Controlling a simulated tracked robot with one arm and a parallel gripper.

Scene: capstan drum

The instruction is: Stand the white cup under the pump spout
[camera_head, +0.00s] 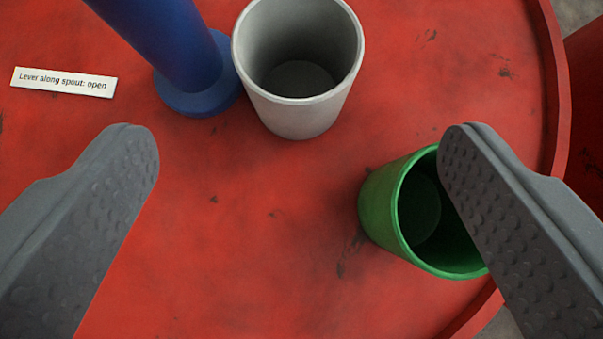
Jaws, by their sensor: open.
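The white cup (303,117) stands upright and empty on the red drum top, at the upper middle of the view. A blue post with a round foot (195,98) stands just left of it, likely the pump; its upper part is cut off by the frame and no spout shows. My gripper (300,150) is open, its two grey fingers wide apart at left and right, with nothing between the pads. The white cup is beyond the fingertips, between them in the picture.
A label (63,85) at the left reads "Lever along spout: open". The drum's raised rim (556,95) curves along the right. The middle foreground is clear.

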